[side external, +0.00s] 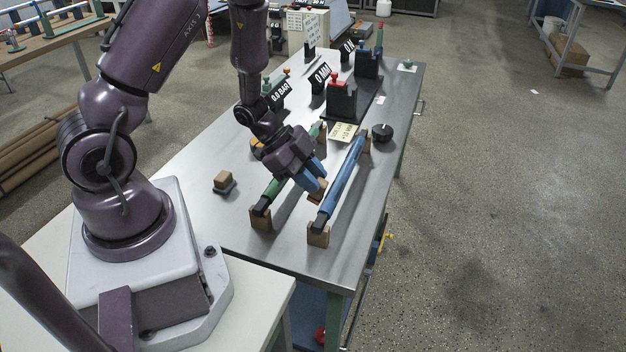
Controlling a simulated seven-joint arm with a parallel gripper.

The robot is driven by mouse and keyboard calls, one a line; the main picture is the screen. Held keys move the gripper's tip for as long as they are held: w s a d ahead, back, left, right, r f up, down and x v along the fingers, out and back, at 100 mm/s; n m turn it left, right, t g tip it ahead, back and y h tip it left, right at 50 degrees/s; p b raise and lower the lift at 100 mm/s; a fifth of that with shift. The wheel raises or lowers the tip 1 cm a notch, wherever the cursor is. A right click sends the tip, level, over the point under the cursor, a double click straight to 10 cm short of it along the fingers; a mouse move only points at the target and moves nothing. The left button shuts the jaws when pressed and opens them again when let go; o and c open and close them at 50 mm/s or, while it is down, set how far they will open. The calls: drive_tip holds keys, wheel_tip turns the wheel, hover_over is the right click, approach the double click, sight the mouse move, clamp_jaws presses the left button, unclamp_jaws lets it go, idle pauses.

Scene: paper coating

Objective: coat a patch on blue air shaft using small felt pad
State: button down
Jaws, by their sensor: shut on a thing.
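The blue air shaft (342,178) lies lengthwise on wooden cradles at the right side of the steel table, with dark ends. My gripper (316,186) points down and right, its blue fingers just left of the shaft's near half. It is shut on a small tan pad (317,196), mostly hidden by the fingers; I take it for the small felt pad. Whether the pad touches the shaft cannot be told from this view. A second tan block (223,178) on a dark base stands on the table to the left.
A green shaft (272,193) on wooden cradles lies left of the blue one, partly under my gripper. The table's right edge is close to the blue shaft.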

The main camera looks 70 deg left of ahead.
drive_tip(key=shift+d+r, duration=0.1)
drive_tip(key=shift+r, duration=0.25)
drive_tip(key=shift+d, duration=0.25)
drive_tip(key=shift+s+f, duration=0.1)
drive_tip(key=shift+f, duration=0.2)
drive_tip(key=shift+w+a+f, duration=0.6)
drive_tip(key=shift+f, duration=0.7)
drive_tip(key=shift+w+a+f, duration=0.6)
drive_tip(key=shift+w+f, duration=0.05)
drive_tip(key=shift+f, duration=0.65)
drive_tip(key=shift+w+a+f, duration=0.6)
drive_tip(key=shift+f, duration=0.7)
drive_tip(key=shift+w+a+r, duration=0.15)
drive_tip(key=shift+w+a, duration=0.2)
drive_tip(key=shift+w, duration=0.05)
drive_tip(key=shift+s+d, duration=2.2)
drive_tip(key=shift+s, duration=0.05)
drive_tip(key=shift+r, duration=3.9)
